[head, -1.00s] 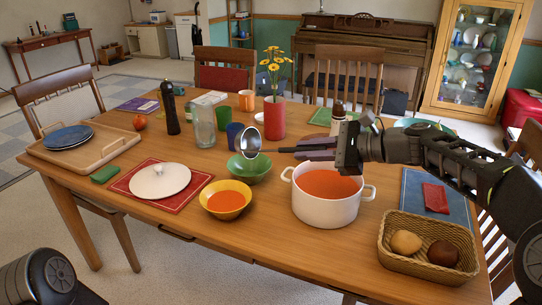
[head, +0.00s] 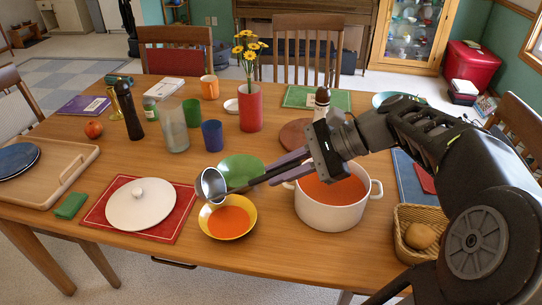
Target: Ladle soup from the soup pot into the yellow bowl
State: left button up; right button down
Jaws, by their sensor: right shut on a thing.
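The white soup pot (head: 333,213) stands on the table with orange-red soup inside. The yellow bowl (head: 250,221) stands to its left and holds orange soup. My right gripper (head: 275,175) reaches in over the pot and is shut on the ladle (head: 212,184). The ladle's metal head is above the far left rim of the yellow bowl, tilted, with its shiny side showing; I cannot tell whether soup is in it. The green bowl (head: 243,165) is behind the ladle's handle and partly hidden by it. My left gripper is not in view.
A white lid (head: 140,207) lies on a red mat (head: 179,222) to the left. A basket (head: 403,222) with a bread roll stands right of the pot. Cups, a glass jar (head: 172,130), a dark bottle (head: 130,115) and a red vase (head: 250,110) stand behind the bowls.

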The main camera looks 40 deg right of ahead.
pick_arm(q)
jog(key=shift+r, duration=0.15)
pick_arm(e)
jog(key=shift+r, duration=0.1)
jog(key=shift+w+a+r+p, duration=0.2)
jog(key=shift+w+r+p, duration=0.2)
jog(key=shift+p, duration=0.5)
jog(key=w+a+r+g+h+p, duration=0.25)
jog(key=w+a+g+p, duration=0.35)
jog(key=p, duration=0.4)
jog(key=w+a+r+g+h+p, duration=0.2)
jog(key=w+a+g+h+p, duration=0.15)
jog(key=w+p, duration=0.55)
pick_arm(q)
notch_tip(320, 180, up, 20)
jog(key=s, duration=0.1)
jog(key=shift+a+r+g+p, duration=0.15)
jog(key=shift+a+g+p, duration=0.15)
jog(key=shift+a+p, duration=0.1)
pick_arm(e)
jog(key=shift+m+h, duration=0.4)
jog(key=shift+s+d+r, duration=0.1)
jog(key=shift+s+r, duration=0.15)
jog(key=shift+r, duration=0.55)
jog(key=shift+s+r, duration=0.2)
jog(key=shift+r, duration=0.65)
jog(key=shift+s+d+r, duration=0.1)
jog(key=shift+s+r, duration=0.15)
jog(key=shift+r, duration=0.55)
